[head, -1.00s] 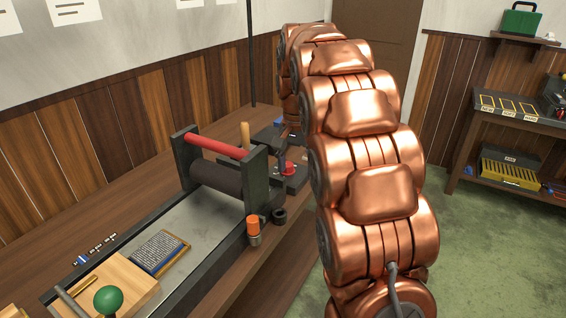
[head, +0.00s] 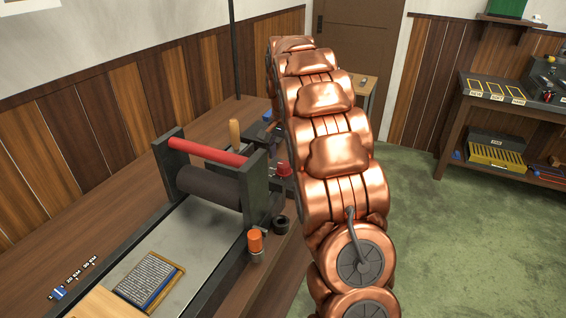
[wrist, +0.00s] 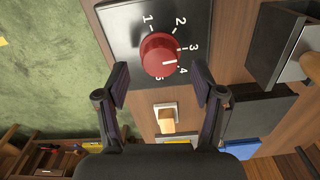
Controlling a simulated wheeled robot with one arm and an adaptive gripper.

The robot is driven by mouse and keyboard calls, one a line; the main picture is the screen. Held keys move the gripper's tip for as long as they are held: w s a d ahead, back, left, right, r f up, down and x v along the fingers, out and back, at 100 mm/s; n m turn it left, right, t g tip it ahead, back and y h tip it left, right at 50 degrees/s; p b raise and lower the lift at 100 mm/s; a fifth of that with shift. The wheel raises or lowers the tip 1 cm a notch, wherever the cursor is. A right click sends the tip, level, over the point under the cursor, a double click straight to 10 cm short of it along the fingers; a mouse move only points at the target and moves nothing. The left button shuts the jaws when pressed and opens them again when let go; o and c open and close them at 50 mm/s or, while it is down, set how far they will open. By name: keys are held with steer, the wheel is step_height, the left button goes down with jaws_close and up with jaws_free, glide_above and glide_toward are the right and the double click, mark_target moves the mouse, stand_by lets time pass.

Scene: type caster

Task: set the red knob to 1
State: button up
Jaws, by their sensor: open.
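The red knob (wrist: 160,54) sits on a dark panel (wrist: 117,32) marked 1 to 5 in the wrist view. Its white pointer line is on the right side of its face, toward the 3 to 4 side and nearest 4; 1 is at its upper left. My gripper (wrist: 161,82) is open and empty, with its two fingers below the knob, one to each side and apart from it.
A press with a red bar (head: 208,152) and dark roller (head: 210,187) stands on the wooden bench. An orange-topped cylinder (head: 255,244) stands at its side. Green floor is free at right.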

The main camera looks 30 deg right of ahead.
mark_target(284, 164)
steer(key=shift+f, duration=1.5)
steer(key=shift+c, duration=0.2)
steer(key=c, duration=1.1)
